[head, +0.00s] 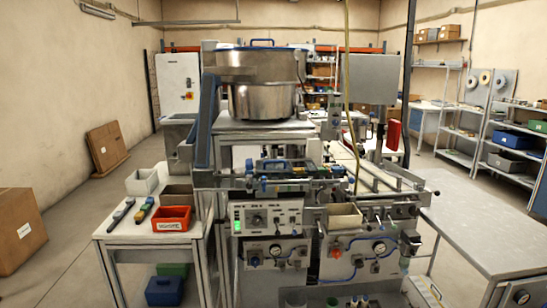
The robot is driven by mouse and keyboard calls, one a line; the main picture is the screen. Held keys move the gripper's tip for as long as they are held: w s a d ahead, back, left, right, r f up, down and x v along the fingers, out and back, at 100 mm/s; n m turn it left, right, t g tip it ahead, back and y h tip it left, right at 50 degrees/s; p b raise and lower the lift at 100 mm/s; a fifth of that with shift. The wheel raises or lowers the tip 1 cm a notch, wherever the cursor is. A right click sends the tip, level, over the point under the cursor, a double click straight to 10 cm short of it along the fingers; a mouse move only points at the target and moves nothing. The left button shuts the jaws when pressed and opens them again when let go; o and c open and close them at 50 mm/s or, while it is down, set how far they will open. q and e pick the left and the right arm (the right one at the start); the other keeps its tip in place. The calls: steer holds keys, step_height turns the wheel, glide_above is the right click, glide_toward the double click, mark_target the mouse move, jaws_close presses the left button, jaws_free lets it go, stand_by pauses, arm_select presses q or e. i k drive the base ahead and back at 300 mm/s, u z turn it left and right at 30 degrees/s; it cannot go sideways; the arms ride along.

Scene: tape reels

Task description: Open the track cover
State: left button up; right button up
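A machine with a large metal bowl (262,85) stands in the middle of the head view. Below the bowl, a narrow track assembly (290,168) with blue fittings runs across the front of the machine top. It is small in view; I cannot tell which part is the track cover or whether it is open or shut. A blue handle (262,41) sits on top of the bowl. Neither of my grippers is in view.
A side table at left holds a red bin (172,218), a pale bin (142,182) and hand tools. A bare grey table (490,225) stands at right. A control panel (268,218) is on the machine front. Floor at left is partly clear, with a cardboard box (20,230).

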mark_target(279, 161)
steer(key=z, duration=0.05)
steer(key=i, duration=0.9)
steer(key=u, duration=0.1)
